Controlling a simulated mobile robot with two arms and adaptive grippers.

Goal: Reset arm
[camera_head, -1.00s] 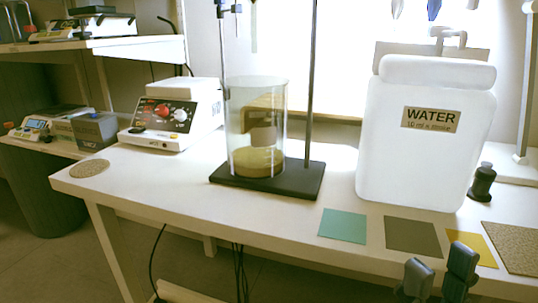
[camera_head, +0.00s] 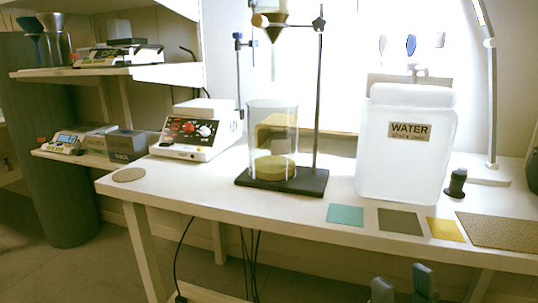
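My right gripper (camera_head: 403,284) shows at the bottom edge, right of centre, in front of the table's front edge and below the coloured mats. Its two dark fingertips stand apart with nothing between them. The rest of that gripper and its arm is cut off by the frame. My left gripper is not in view.
The white table (camera_head: 270,211) holds a hotplate device (camera_head: 195,134), a glass cylinder on a black stand base (camera_head: 283,181), and flat green (camera_head: 345,215), grey-brown (camera_head: 400,221) and yellow (camera_head: 445,229) mats. A speckled mat (camera_head: 498,231) lies at right.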

